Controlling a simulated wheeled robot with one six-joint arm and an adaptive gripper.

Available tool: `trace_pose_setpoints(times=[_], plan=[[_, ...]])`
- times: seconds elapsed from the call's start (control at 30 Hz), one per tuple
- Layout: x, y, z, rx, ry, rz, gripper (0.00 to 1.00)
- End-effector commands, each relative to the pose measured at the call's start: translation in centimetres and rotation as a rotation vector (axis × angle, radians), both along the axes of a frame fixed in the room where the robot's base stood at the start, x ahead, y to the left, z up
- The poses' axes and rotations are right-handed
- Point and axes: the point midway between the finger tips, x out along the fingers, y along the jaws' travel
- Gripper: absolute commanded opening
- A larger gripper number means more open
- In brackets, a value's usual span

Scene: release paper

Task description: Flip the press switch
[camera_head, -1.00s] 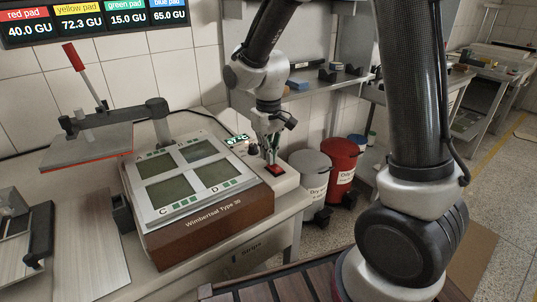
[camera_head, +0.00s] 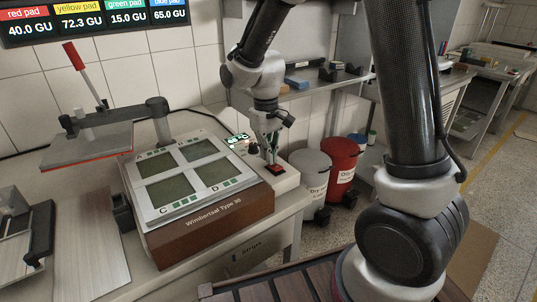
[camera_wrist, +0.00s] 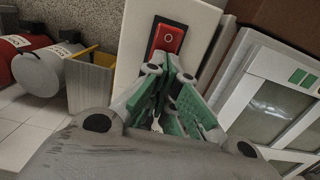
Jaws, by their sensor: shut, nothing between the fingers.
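The press switch (camera_wrist: 169,38) is a red rocker with a circle mark, set in a dark frame on a pale panel. In the head view the switch (camera_head: 275,169) sits at the right end of the press's pale control box. My gripper (camera_head: 271,160) is shut and empty, pointing down just over the switch. In the wrist view the green-padded fingertips (camera_wrist: 170,68) are at the switch's near edge. I cannot tell whether they touch it. The press (camera_head: 205,215) has a brown body and a light top with several dark panels marked by letters.
A small lit display (camera_head: 236,139) and a dark knob (camera_head: 253,149) sit on the control box beside my gripper. The raised press plate (camera_head: 90,147) with a red-handled lever is at left.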

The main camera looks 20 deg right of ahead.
Motion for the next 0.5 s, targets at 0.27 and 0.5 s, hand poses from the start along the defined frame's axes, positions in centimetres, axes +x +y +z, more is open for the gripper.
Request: trace_pose_setpoints(times=[0.27, 0.5], plan=[[0.00, 0.00, 1.07, 0.000, -0.001, 0.000, 0.00], [0.00, -0.01, 1.08, 0.000, -0.001, 0.000, 0.00]])
